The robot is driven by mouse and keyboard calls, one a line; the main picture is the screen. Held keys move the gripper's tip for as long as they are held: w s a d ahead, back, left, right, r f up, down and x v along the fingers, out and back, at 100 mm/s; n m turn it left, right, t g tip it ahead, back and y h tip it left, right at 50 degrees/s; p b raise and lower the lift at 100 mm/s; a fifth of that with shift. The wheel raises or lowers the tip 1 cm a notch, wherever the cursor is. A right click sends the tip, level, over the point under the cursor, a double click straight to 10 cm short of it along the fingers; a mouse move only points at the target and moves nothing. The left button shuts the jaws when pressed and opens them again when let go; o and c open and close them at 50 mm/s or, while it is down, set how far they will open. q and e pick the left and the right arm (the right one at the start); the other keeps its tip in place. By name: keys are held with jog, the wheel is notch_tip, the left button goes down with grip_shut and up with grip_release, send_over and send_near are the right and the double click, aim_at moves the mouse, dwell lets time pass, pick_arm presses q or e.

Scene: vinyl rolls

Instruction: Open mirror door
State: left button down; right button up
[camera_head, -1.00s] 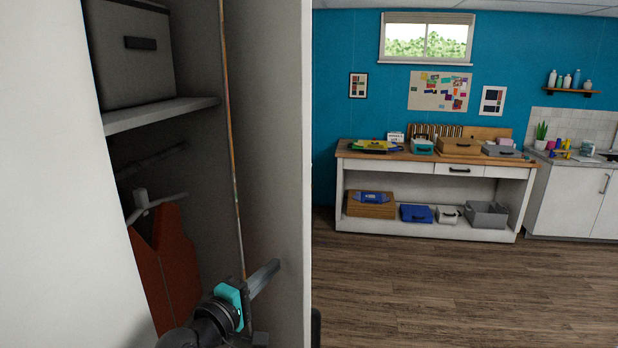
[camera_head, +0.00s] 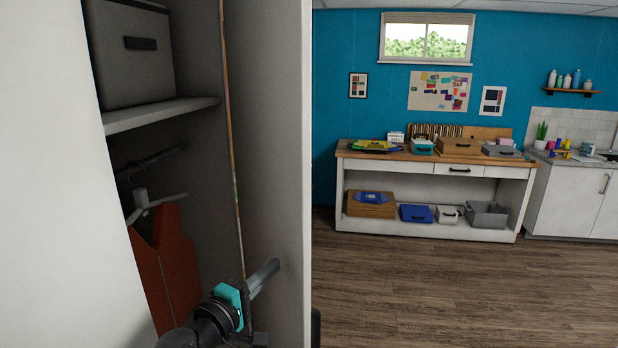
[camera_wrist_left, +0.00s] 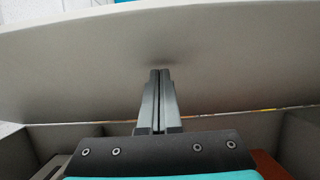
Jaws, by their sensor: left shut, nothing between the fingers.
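The door (camera_head: 272,130) stands open at the right of the wardrobe, with its plain grey inner face toward me. No mirror surface shows. My left gripper (camera_head: 275,268) reaches in from below, with its fingertips at the lower part of this inner face. In the left wrist view the two fingers (camera_wrist_left: 160,75) are shut together with nothing between them. Their tips meet or nearly meet the pale door panel (camera_wrist_left: 230,65), and a soft shadow lies at the tips; I cannot tell whether they touch. My right gripper is not in view.
The wardrobe holds a grey box (camera_head: 133,55) on a shelf (camera_head: 160,115) and a red-brown garment (camera_head: 165,265) on a hanger. A white panel (camera_head: 50,180) fills the left. Open wooden floor (camera_head: 450,285) lies right of the door, before a workbench (camera_head: 435,165).

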aim_at(291, 268)
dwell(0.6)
pick_arm(q)
jog(key=shift+w+d, duration=0.4)
jog(key=shift+d, duration=0.3)
jog(key=shift+w+d, duration=0.4)
jog(key=shift+d, duration=0.3)
jog(key=shift+w+d+p, duration=0.2)
jog(key=shift+w+d, duration=0.1)
jog(key=shift+d, duration=0.4)
jog(key=shift+w+d+p, duration=0.2)
jog(key=shift+w+d, duration=0.1)
jog(key=shift+d, duration=0.35)
jog(key=shift+w+d, duration=0.5)
jog(key=shift+d, duration=0.35)
jog(key=shift+w+d, duration=0.5)
jog(key=shift+d, duration=0.3)
jog(key=w+d+b, duration=0.1)
jog(key=w+d, duration=0.1)
jog(key=d, duration=0.1)
jog(key=shift+w, duration=0.15)
